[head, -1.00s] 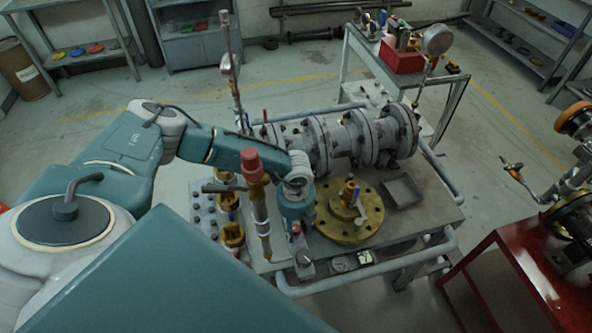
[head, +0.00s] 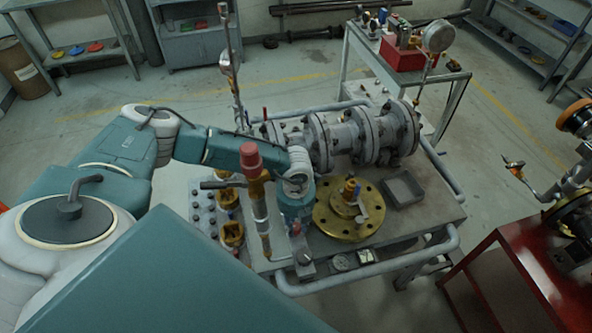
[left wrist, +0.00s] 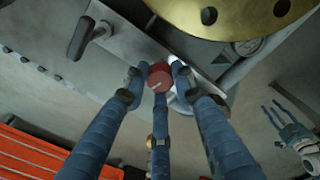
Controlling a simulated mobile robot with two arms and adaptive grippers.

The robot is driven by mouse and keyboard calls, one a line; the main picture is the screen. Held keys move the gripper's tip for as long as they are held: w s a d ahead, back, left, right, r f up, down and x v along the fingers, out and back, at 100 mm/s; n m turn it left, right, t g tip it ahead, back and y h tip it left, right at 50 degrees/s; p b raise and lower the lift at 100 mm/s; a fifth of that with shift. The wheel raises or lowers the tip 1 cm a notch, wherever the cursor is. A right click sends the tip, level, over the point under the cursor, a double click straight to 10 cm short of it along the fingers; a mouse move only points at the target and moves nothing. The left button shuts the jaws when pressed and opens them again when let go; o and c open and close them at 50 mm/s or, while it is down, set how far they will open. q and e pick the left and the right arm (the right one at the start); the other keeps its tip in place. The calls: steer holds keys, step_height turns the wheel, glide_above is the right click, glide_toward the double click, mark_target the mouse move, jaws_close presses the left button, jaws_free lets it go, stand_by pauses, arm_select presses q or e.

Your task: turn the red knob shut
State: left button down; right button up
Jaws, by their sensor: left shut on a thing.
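The red knob (left wrist: 159,76) shows in the left wrist view between the dark blue fingers of my left gripper (left wrist: 154,80). The fingers are closed around it, with fingertips at its left and right sides. In the head view my left gripper (head: 297,229) points down at the front of the grey table, beside the brass flange. Its fingers and the knob are hard to make out there. My right gripper (left wrist: 274,113) shows small at the right of the left wrist view, with its blue fingers apart and nothing seen between them.
An upright brass pipe with a red cap (head: 250,156) stands just left of my left gripper. A round brass flange (head: 325,222) is close on its right. A grey flanged pipe (head: 345,140) lies behind, and a small tray (head: 404,190) sits at the right.

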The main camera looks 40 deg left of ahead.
arm_select(q)
steer(key=m+b, duration=0.3)
steer(key=m, duration=0.1)
steer(key=shift+w+f+m, duration=0.1)
steer(key=shift+m, duration=0.2)
steer(key=m+b, duration=0.3)
steer(key=shift+m, duration=0.4)
steer(key=m+b, duration=0.3)
steer(key=m, duration=0.1)
steer(key=shift+b, duration=0.4)
steer(key=shift+m+b, duration=1)
steer(key=shift+m, duration=0.2)
steer(key=shift+r+m, duration=0.2)
steer(key=shift+m, duration=0.1)
steer(key=c, duration=1.4)
jaws_free()
